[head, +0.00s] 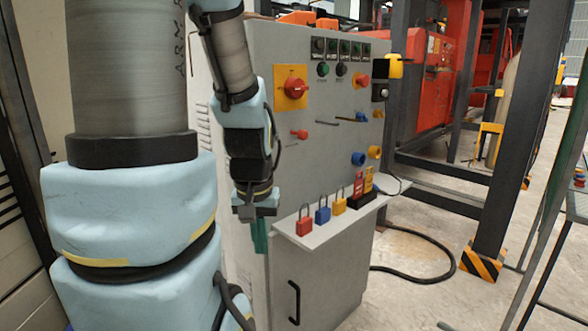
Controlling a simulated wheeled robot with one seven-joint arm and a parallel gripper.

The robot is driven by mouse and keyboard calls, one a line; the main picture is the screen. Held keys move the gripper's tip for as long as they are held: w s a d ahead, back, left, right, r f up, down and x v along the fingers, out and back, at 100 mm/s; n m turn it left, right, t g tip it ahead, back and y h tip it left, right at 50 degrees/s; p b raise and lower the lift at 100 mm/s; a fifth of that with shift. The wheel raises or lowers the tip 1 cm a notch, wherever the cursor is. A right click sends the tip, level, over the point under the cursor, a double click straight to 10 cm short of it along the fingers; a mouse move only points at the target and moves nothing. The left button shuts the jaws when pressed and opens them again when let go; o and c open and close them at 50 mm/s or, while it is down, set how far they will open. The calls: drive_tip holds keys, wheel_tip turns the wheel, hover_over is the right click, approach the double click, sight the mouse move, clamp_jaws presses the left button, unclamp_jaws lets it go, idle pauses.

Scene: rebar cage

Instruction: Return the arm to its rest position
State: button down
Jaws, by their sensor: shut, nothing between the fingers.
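My gripper (259,236) hangs pointing down at the end of my arm, just left of the control cabinet's shelf. Its fingers look dark green and closed together, with nothing between them. My arm comes down from the top of the view in front of the grey control cabinet (335,275). The larger arm links fill the left of the view and hide part of the cabinet's side. I cannot tell whether the gripper touches the shelf edge.
A red rotary switch (295,88) protrudes above. A black cable (432,278) lies on the floor beside a dark post (502,190).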

wheel_tip(320, 180, up, 13)
drive_tip(key=p, duration=1.2)
drive_tip(key=shift+r, duration=0.1)
